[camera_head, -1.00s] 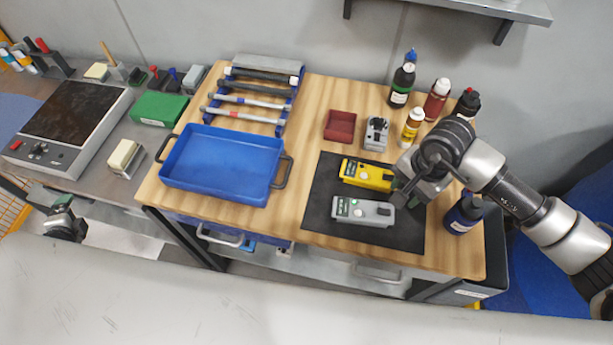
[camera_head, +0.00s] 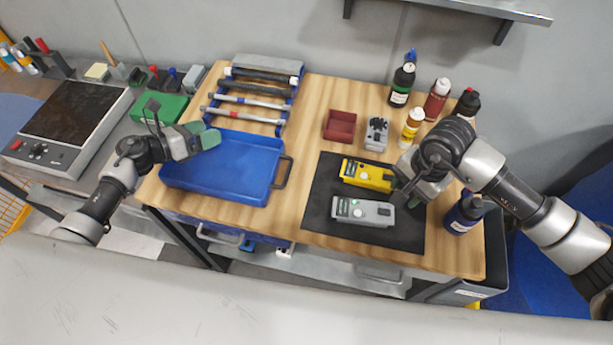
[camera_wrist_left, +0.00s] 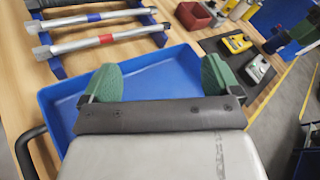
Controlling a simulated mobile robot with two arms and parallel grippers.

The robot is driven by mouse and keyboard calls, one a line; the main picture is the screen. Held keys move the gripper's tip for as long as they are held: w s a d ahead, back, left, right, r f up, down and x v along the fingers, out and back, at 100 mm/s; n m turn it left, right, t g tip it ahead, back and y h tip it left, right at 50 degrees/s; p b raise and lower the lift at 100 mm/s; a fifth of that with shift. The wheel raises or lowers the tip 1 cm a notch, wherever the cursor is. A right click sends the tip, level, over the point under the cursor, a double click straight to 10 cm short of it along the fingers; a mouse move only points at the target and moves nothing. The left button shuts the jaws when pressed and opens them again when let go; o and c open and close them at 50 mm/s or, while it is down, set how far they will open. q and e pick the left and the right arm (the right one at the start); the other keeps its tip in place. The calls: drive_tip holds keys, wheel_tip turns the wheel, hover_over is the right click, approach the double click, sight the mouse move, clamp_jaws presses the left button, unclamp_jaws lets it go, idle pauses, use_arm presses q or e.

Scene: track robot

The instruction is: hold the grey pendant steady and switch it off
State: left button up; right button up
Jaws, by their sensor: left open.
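The grey pendant (camera_head: 375,213) lies on the black mat (camera_head: 316,222), with a pale round button and a green patch at its left end. It also shows at the upper right in the left wrist view (camera_wrist_left: 259,70). My left gripper (camera_head: 207,133) is open and empty above the back left of the blue tray, well left of the pendant. Its green fingers stand apart in the left wrist view (camera_wrist_left: 160,82). My right gripper (camera_head: 413,198) is just beyond the pendant's right end; its fingers are mostly hidden by the wrist, and I cannot tell whether it touches.
A yellow pendant (camera_head: 367,175) lies just behind the grey one. The blue tray (camera_head: 213,196) is empty on the left of the wooden top. A grey box with knobs (camera_head: 376,134), a red bin (camera_head: 340,126) and several bottles stand behind. A blue bottle (camera_head: 464,214) stands right of the mat.

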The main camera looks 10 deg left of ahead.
use_arm(q)
drive_tip(key=s+d+m+g+h, duration=0.3)
drive_tip(key=d+m+g, duration=0.35)
drive_tip(key=d, duration=0.95)
drive_tip(key=m+g, duration=0.5)
drive_tip(key=m, duration=0.3)
approach(335, 206)
wheel_tip(335, 206, up, 6)
drive_tip(key=d, duration=0.2)
drive_tip(key=shift+t, duration=0.25)
drive_tip(key=f, duration=0.7)
drive_tip(key=shift+s+d, duration=0.15)
drive_tip(key=shift+d, duration=0.1)
drive_tip(key=x, duration=0.7)
drive_tip(key=shift+d+f, duration=0.15)
